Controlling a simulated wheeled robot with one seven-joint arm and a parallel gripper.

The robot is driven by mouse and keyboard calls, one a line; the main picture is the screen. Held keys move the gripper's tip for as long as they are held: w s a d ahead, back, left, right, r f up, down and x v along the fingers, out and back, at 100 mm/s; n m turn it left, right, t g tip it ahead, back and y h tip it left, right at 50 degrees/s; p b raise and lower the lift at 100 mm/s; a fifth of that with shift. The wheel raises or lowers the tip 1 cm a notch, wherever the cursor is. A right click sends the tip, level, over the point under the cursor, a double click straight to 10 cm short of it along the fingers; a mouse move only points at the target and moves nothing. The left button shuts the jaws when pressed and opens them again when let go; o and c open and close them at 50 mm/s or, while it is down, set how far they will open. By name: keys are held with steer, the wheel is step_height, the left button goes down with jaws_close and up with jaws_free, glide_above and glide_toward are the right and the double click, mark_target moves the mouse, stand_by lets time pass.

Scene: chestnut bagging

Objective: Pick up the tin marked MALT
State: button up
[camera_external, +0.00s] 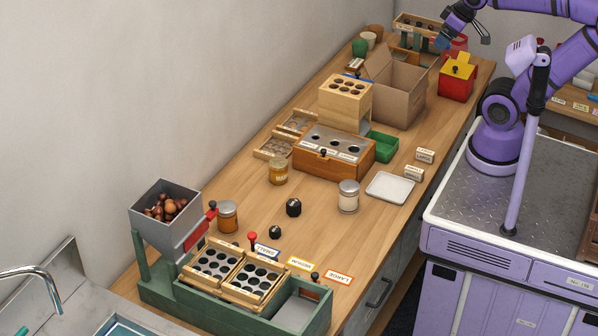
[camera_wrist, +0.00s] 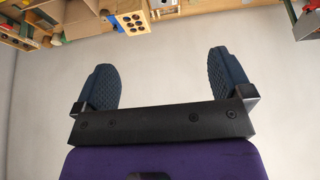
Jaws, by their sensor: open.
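I cannot read the word MALT on anything in either view. A pale cylindrical container with a silver lid (camera_external: 348,196) stands upright on the wooden bench, near its right edge; its marking is too small to read. My gripper (camera_wrist: 160,83) is open, with two dark blue ridged pads wide apart and nothing between them. In the external view my gripper (camera_external: 464,36) is raised at the top, over the far end of the bench, well away from the silver-lidded container.
An amber jar (camera_external: 278,171) and a brown jar (camera_external: 227,216) stand nearby. A white tray (camera_external: 390,188), a wooden box with holes (camera_external: 333,155), a cardboard box (camera_external: 397,90) and a red box (camera_external: 456,82) crowd the bench. A green sorting rig (camera_external: 318,317) fills the near end.

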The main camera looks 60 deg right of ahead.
steer(key=w+a+n, duration=0.1)
steer(key=w+a, duration=0.2)
steer(key=w, duration=0.6)
steer(key=w+a+f+n, duration=0.1)
steer(key=w+a, duration=0.2)
steer(key=w, duration=0.5)
steer(key=w+a+n, duration=0.1)
steer(key=w+a, duration=0.3)
steer(key=w, duration=0.5)
steer(key=n+g+y, duration=0.1)
steer(key=n+y, duration=0.2)
steer(key=n, duration=0.1)
glide_above(229, 206)
steer(key=s+d, duration=0.2)
steer(key=s, duration=0.1)
step_height(229, 206, down, 42)
steer(key=x, duration=0.4)
steer(key=shift+w, duration=0.2)
steer(key=shift+s+x, duration=0.1)
steer(key=shift+x, duration=1.6)
steer(key=shift+s+x, duration=0.15)
steer(key=shift+x, duration=1.5)
steer(key=shift+d+f, duration=0.1)
